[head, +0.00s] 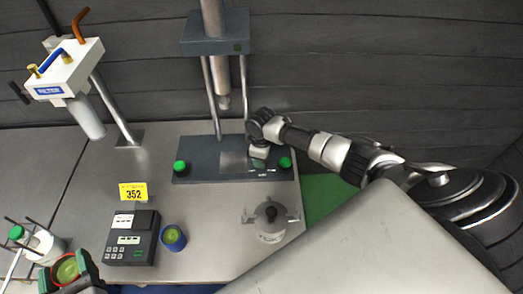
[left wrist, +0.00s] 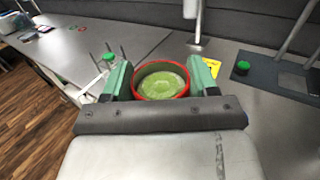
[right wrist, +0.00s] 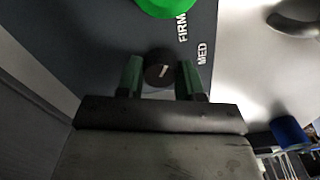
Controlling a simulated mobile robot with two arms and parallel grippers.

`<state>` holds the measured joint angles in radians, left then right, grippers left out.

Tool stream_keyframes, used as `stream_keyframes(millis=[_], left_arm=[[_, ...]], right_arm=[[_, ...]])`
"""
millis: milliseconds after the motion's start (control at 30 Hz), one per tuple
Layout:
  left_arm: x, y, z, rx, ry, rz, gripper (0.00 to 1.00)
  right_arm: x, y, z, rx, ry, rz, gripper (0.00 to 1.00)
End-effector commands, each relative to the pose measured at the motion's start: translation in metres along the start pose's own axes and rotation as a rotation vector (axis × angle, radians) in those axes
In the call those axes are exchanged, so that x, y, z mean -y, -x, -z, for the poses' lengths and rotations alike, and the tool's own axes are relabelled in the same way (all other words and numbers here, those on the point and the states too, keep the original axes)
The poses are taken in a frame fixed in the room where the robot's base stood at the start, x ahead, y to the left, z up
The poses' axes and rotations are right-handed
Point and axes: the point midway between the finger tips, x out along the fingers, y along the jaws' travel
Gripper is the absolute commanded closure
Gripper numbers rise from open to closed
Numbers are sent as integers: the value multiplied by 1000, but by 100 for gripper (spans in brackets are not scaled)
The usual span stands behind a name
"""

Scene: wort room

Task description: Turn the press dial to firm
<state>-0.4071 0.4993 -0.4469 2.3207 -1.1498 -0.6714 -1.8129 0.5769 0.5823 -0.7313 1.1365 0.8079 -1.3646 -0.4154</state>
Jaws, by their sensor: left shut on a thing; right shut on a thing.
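The press dial (right wrist: 158,68) is a dark round knob with a short white mark, on the dark press base (right wrist: 90,30). The words FIRM (right wrist: 181,27) and MED (right wrist: 202,54) are printed to its right in the right wrist view. I cannot tell exactly which word the mark faces. My right gripper (right wrist: 160,78) has its green fingers on either side of the dial, shut on it. In the head view this gripper (head: 258,152) hides the dial. My left gripper (left wrist: 160,78) is shut on a red-rimmed cup with green contents (left wrist: 160,85).
Green buttons (head: 180,167) (head: 285,162) flank the press base. A steel pot (head: 270,222), a blue cup (head: 173,238), a dark keypad device (head: 132,238) and a yellow 352 card (head: 133,191) stand in front. A tilted filter unit (head: 65,70) is at the left.

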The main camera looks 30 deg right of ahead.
Motion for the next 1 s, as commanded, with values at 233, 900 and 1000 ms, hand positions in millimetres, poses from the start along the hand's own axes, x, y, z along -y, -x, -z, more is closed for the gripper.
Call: stream_keyframes(millis=[233, 900, 1000], left_arm=[[0, 0, 0, 1, 0, 0, 69], [0, 0, 0, 1, 0, 0, 69], [0, 0, 0, 1, 0, 0, 69]], right_arm=[[0, 1, 1, -3, 64, -1, 87], [0, 1, 0, -2, 75, -1, 38], [0, 1, 0, -1, 75, -1, 38]])
